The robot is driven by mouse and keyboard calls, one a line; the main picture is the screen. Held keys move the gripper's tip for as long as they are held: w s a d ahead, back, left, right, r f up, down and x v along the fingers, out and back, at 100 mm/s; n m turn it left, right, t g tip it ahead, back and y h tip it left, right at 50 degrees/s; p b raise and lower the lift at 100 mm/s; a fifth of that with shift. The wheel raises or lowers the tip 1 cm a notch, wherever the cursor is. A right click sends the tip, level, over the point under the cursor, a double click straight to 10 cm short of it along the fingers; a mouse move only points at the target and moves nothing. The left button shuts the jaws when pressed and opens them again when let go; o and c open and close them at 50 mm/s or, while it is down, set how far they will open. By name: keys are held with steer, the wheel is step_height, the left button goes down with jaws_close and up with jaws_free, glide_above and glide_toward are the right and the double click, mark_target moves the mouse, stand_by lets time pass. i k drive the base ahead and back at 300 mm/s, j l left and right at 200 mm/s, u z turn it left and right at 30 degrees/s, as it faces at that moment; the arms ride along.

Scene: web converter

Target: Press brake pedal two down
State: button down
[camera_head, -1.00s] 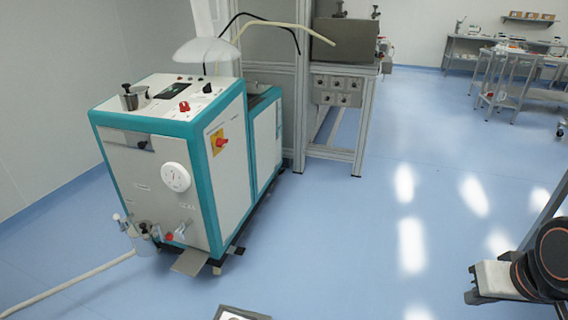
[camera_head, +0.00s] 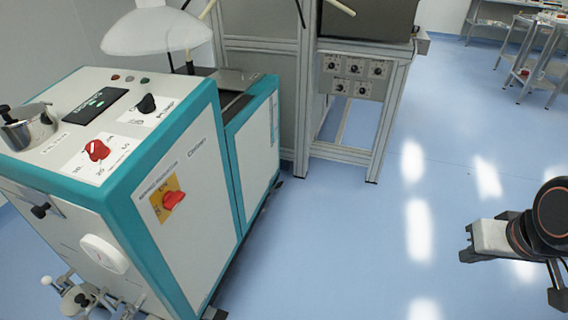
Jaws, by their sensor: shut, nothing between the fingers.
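The teal and white machine (camera_head: 205,175) fills the left of the view. Its lower front runs off the bottom edge, so no brake pedal shows now. A flat grey plate low at the machine's front, which may be a pedal, shows only in the earlier frame. My gripper (camera_head: 468,243) appears at the right, at the end of my dark arm with orange rings. It looks shut and empty, over the blue floor and well apart from the machine. Its fingertips are small and hard to make out.
On the machine are a red knob (camera_head: 97,150), a black knob (camera_head: 147,104), a red side switch (camera_head: 173,200), a metal pot (camera_head: 27,127) and a white dial (camera_head: 104,254). A metal frame stand (camera_head: 360,140) is behind. Blue floor (camera_head: 340,255) is clear between machine and arm.

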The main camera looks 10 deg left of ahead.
mark_target(279, 185)
steer(key=i, duration=1.25)
steer(key=u, duration=0.95)
